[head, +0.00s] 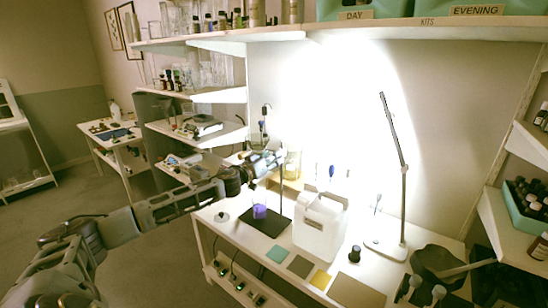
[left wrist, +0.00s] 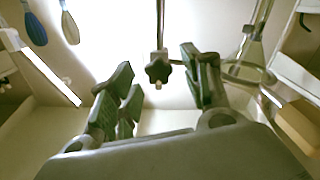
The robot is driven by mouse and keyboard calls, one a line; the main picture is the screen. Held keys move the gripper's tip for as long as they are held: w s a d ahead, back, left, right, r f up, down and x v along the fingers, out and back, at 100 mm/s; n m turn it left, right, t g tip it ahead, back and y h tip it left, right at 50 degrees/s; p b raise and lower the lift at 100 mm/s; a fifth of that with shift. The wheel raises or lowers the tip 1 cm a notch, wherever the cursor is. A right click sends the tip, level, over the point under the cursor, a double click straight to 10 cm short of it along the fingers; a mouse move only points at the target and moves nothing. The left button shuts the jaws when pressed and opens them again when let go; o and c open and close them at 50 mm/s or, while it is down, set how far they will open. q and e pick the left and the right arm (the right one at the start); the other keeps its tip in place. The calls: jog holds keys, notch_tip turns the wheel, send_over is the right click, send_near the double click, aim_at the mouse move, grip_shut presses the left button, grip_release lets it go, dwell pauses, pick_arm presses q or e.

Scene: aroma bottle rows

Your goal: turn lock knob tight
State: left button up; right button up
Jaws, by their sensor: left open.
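The lock knob (left wrist: 157,70) is a dark star-shaped knob on a clamp fixed to a thin upright metal rod (left wrist: 161,25). My left gripper (left wrist: 155,88) is open, with one finger pad to each side of the knob and a gap between pads and knob. In the head view my left gripper (head: 268,163) reaches the upper part of the stand rod (head: 281,185) and hides the knob. The rod rises from a dark stand base (head: 277,230). A clear flask with purple content (head: 260,208) is at the base.
A glass flask in a ring (left wrist: 248,65) is close to the right finger in the left wrist view. Coloured tiles (head: 300,266) lie along the bench front.

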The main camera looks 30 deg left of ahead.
pick_arm(q)
jog(key=shift+w+d, duration=0.1)
jog(key=shift+w, duration=0.55)
pick_arm(e)
jog(key=shift+s+a+r, duration=0.2)
jog(key=shift+a, duration=0.2)
pick_arm(q)
jog(key=c, duration=1)
jog(key=shift+c, duration=0.2)
pick_arm(e)
jog(key=shift+w, duration=0.15)
